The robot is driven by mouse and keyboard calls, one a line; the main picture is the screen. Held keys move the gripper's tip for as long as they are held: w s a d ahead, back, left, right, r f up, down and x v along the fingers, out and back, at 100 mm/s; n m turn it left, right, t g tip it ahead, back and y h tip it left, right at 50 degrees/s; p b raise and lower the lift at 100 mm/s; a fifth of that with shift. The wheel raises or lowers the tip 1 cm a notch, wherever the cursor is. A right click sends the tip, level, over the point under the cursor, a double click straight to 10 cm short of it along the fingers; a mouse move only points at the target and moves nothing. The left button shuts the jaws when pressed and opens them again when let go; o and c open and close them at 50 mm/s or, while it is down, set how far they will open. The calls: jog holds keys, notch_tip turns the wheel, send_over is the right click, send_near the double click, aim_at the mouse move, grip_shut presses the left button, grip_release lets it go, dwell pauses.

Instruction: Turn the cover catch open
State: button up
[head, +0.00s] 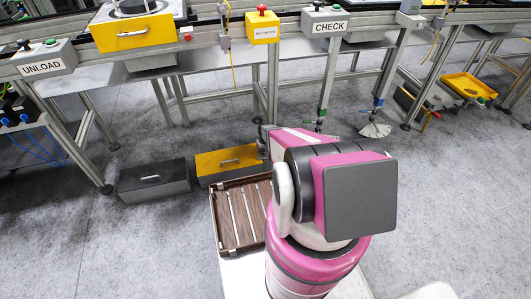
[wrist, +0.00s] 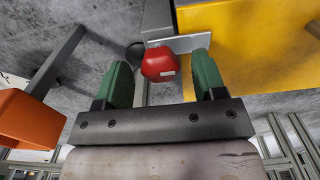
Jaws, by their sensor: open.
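In the wrist view my gripper (wrist: 162,72) is open, with its two green fingers spread apart. A red faceted knob (wrist: 159,64), which looks like the cover catch, shows between the fingertips with a gap on each side. It sits beside a light grey bracket (wrist: 196,43) at the edge of a yellow cover (wrist: 262,45). I cannot tell how far the knob is in depth from the fingers. In the head view my arm hides the knob and most of the gripper, near a yellow box (head: 222,172) on the floor.
A dark grey box (head: 152,182) stands left of the yellow box. A brown slatted tray (head: 229,244) lies left of my arm. Conveyor frames with UNLOAD (head: 42,68) and CHECK (head: 329,26) signs stand behind. An orange part (wrist: 30,118) is at the wrist view's left.

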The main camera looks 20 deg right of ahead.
jog(key=shift+f, duration=0.1)
jog(key=c, duration=0.9)
jog(key=shift+m, duration=0.4)
jog(key=m, duration=0.8)
jog(key=shift+m, duration=0.3)
jog(key=m, duration=0.4)
jog(key=shift+m, duration=2.2)
